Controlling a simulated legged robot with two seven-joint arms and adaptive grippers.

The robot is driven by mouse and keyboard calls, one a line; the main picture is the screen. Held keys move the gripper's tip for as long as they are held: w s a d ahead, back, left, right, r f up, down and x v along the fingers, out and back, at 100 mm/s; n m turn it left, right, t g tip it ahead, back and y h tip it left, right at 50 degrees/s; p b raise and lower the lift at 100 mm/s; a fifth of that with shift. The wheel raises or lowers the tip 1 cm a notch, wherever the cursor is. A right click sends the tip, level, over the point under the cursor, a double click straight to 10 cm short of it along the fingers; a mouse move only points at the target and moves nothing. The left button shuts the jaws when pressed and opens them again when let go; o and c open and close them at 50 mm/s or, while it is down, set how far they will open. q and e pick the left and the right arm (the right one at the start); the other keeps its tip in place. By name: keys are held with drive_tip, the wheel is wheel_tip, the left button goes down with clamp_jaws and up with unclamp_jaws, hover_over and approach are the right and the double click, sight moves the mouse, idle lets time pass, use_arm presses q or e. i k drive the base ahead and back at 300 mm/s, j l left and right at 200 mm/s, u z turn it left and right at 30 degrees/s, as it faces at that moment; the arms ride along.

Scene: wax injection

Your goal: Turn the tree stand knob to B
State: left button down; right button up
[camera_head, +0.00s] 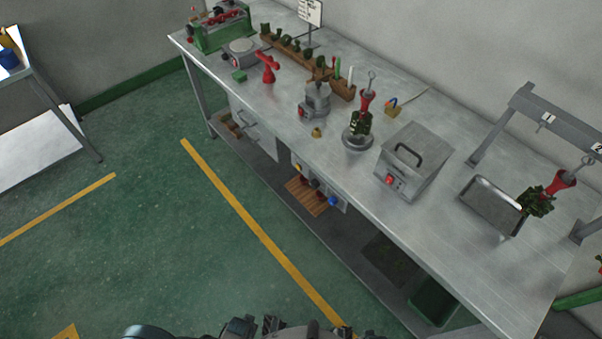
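A wax tree with dark green pieces (361,122) and a red top (367,101) stands upright on a round metal base (357,142) near the middle of the workbench. This looks like the tree stand. A knob with lettering cannot be made out on it, and the B mark is too small or hidden. A second green tree (538,203) with a red top (563,181) is tilted by the metal rack at the right. Neither gripper can be made out. Only dark parts of my own body show at the bottom edge, well away from the bench objects.
The long metal workbench (455,240) also bears a grey box with a handle (412,160), a metal tray (491,205), a grey pot device (315,101) and a numbered rack (545,119). Green floor (150,240) with yellow lines is clear in front.

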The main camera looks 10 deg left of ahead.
sight(314, 183)
drive_tip(key=i+j+z, duration=0.2)
drive_tip(key=j+z, duration=0.15)
drive_tip(key=j, duration=0.25)
drive_tip(key=i+z, duration=0.2)
drive_tip(key=z, duration=0.15)
